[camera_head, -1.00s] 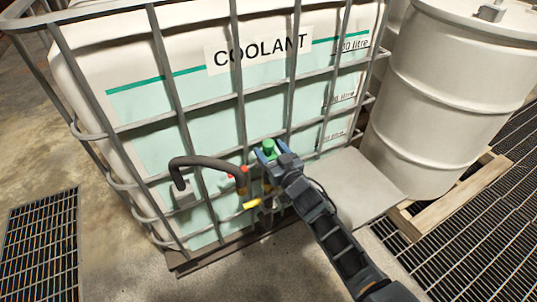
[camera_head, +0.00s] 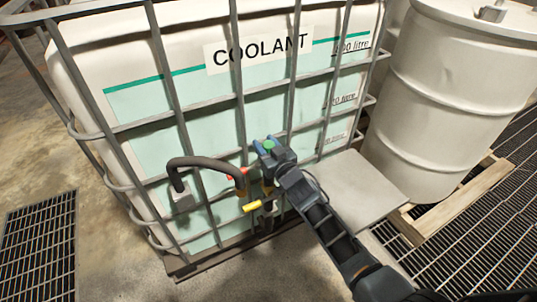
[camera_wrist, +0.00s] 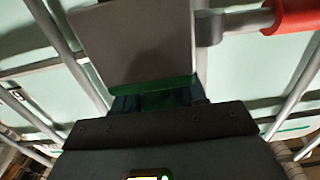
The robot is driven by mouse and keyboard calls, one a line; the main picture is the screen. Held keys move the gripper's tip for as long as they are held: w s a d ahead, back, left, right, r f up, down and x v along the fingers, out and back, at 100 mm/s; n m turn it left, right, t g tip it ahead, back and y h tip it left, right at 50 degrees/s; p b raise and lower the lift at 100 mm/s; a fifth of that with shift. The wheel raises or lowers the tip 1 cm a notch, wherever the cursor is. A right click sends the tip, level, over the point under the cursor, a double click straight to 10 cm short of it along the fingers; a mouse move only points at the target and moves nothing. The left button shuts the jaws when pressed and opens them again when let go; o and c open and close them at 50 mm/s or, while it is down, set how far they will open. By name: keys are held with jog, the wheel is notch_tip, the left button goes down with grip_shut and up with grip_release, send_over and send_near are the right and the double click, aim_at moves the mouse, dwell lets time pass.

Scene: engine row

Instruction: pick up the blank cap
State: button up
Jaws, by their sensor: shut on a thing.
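The green cap, which I take for the blank cap (camera_head: 269,146), shows between the blue fingers of my gripper (camera_head: 266,145), in front of the coolant tank's cage. My gripper is shut on it. In the wrist view, a green band (camera_wrist: 152,88) shows just beyond the dark gripper body, between my fingers (camera_wrist: 155,101), below a large grey face. My fingers and wrist hide much of the cap. I cannot tell whether it still touches a fitting behind it.
The caged coolant tank (camera_head: 140,108) stands close behind my gripper. A dark hose (camera_head: 205,161) curves to a fitting at the left; a yellow handle (camera_head: 252,206) is below. A grey plate (camera_head: 365,185) and a white drum (camera_head: 445,95) are at the right.

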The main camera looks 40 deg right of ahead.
jog(key=shift+c, duration=1.3)
jog(key=shift+r, duration=0.1)
